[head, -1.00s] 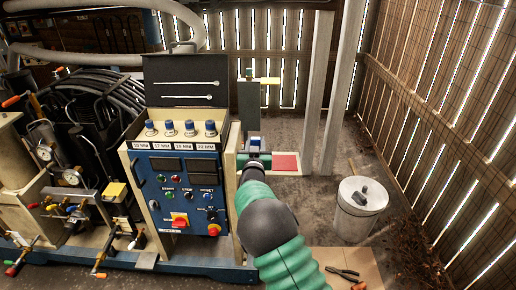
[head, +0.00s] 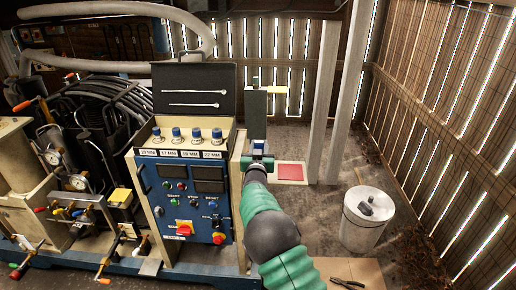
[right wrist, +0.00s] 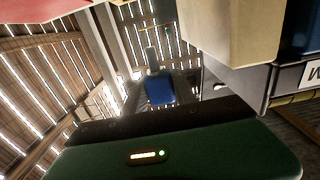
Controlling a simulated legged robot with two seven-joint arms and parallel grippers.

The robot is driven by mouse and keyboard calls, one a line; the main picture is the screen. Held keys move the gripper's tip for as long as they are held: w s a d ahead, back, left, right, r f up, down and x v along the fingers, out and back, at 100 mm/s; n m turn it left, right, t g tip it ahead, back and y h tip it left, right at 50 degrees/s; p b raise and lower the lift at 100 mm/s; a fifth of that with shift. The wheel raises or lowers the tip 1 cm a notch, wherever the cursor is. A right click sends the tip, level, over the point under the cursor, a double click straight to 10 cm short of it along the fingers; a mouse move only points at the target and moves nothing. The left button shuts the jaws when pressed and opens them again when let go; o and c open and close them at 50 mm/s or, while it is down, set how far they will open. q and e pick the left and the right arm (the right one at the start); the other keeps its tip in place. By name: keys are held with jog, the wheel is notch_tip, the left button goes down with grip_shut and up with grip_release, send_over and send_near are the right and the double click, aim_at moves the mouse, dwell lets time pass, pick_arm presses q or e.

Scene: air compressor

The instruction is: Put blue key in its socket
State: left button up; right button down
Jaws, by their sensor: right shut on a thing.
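My right gripper (head: 258,160) is shut on the blue key (head: 258,145), just right of the control panel (head: 188,200). In the right wrist view the blue key (right wrist: 158,90) shows as a blue block with a grey part above it, beyond the dark edge of my green gripper. The key is small in the head view and its far end is hard to make out. I cannot tell which opening is the key's socket. My left gripper is not in view.
Several blue-topped parts (head: 177,135) stand on the panel's labelled ledge.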

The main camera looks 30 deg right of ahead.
jog(key=shift+d, duration=0.45)
jog(key=shift+f+b, duration=1.6)
jog(key=shift+f, duration=0.4)
jog(key=shift+f+b, duration=1.3)
jog(key=shift+f, duration=0.3)
dwell(0.7)
jog(key=c, duration=0.9)
grip_release()
jog(key=shift+a, duration=0.1)
